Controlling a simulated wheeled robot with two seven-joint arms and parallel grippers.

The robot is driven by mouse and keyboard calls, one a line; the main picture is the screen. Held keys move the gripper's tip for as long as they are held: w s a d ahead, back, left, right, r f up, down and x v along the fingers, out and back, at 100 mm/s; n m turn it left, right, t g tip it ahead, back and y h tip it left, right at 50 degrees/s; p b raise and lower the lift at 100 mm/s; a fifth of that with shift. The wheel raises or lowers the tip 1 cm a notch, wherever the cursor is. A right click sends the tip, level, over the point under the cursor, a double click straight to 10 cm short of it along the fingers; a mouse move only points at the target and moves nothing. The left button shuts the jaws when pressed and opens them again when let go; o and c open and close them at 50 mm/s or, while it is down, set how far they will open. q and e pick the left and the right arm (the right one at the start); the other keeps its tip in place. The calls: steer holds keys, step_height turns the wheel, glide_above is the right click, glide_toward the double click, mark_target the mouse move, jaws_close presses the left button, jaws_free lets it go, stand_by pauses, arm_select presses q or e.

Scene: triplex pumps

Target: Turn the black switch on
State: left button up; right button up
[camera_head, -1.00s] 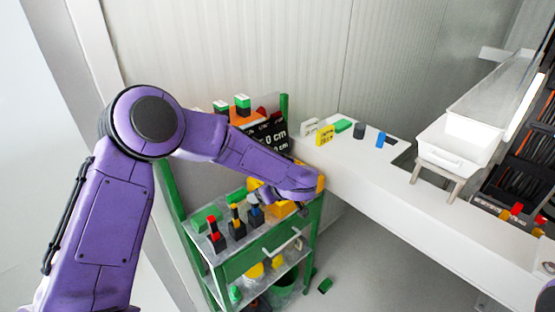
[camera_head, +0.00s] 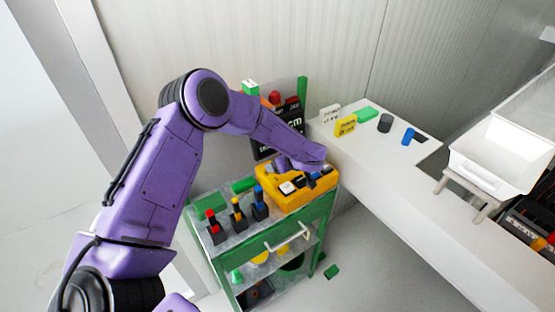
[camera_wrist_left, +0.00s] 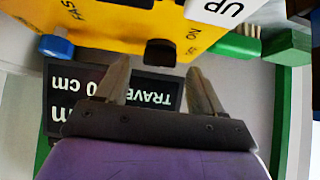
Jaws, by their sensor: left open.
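The yellow control box (camera_head: 290,202) sits on top of the green cart, with its lettered panel also in the left wrist view (camera_wrist_left: 115,30). My left gripper (camera_wrist_left: 158,66) is open, with one finger on each side of the black switch. I cannot tell whether the fingers touch it. In the head view my left gripper (camera_head: 312,178) is over the box and partly hides its controls. My right gripper is not in view.
A white block marked "UP" (camera_wrist_left: 225,10) and a blue knob (camera_wrist_left: 57,46) are close by on the panel. Several small levers (camera_head: 237,215) stand on the green cart (camera_head: 290,228). A black sign (camera_head: 278,132) stands behind. A white counter (camera_head: 385,165) is at right.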

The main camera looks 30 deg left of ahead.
arm_select(q)
steer(key=shift+w+a+f, duration=0.5)
steer(key=shift+f, duration=0.2)
steer(key=shift+s+r, duration=0.15)
steer(key=shift+s, duration=0.15)
steer(key=shift+c, duration=0.3)
steer(key=c, duration=1)
